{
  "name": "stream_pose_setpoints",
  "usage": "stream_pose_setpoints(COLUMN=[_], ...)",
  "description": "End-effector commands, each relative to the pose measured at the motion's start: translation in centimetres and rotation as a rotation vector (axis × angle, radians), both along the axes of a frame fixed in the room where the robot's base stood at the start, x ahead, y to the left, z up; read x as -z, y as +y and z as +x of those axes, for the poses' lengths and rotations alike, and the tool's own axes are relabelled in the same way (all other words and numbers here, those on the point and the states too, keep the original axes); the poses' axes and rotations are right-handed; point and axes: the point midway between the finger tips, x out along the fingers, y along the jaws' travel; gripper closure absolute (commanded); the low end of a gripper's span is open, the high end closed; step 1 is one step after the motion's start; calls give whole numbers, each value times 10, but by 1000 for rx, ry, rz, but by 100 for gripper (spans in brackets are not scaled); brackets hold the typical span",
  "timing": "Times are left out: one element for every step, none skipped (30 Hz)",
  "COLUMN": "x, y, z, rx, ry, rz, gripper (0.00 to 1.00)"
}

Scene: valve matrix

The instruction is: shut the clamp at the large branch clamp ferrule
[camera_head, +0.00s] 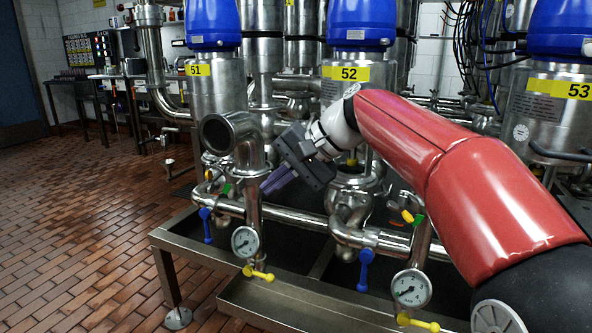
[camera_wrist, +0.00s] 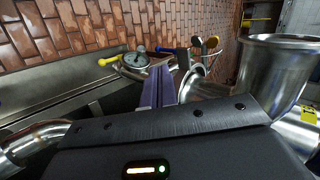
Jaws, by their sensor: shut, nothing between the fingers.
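The large branch (camera_head: 243,140) is a steel elbow with an open, flanged mouth facing left and toward the camera. Its wide ferrule rim (camera_head: 217,135) shows bare in the head view. In the wrist view a wide flanged pipe end (camera_wrist: 285,42) stands at the right, apart from my fingers. My gripper (camera_head: 268,185) has purple fingers, shut and empty, pointing down and left just right of the branch pipe. The fingers also show in the wrist view (camera_wrist: 158,85). I cannot make out a clamp; part of the pipework behind the gripper is hidden.
Pressure gauges (camera_head: 245,241) and (camera_head: 411,288) stand on the lower pipes, with blue handles (camera_head: 206,224) and yellow handles (camera_head: 258,273) nearby. A steel drip tray (camera_head: 285,306) lies below. Valve bodies 51, 52 and 53 stand behind. The tiled floor at left is free.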

Motion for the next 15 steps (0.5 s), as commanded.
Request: stream_pose_setpoints(x=[-3,-3,-3,-3,-3,-3,-3,-3,-3,-3,-3,-3,-3,-3,-3], y=[10,14,19,22,25,28,30,31,33,33,34,34,34,34,34], z=[2,2,3,4,4,5,5,5,5,6,6,6,6,6,6], rx=[-3,-3,-4,-3,-2,-2,-2,-2,-1,-1,0,0,0,0,0], ry=[-3,-4,-2,-2,-2,-4,-4,-4,-3,-4,-3,-3,-3,-3,-3], rz=[1,0,1,1,1,1,1,0,1,0,1,1,1,1,1], gripper=[100,100,100,100,100,100,100,100,100,100,100,100,100,100,100])
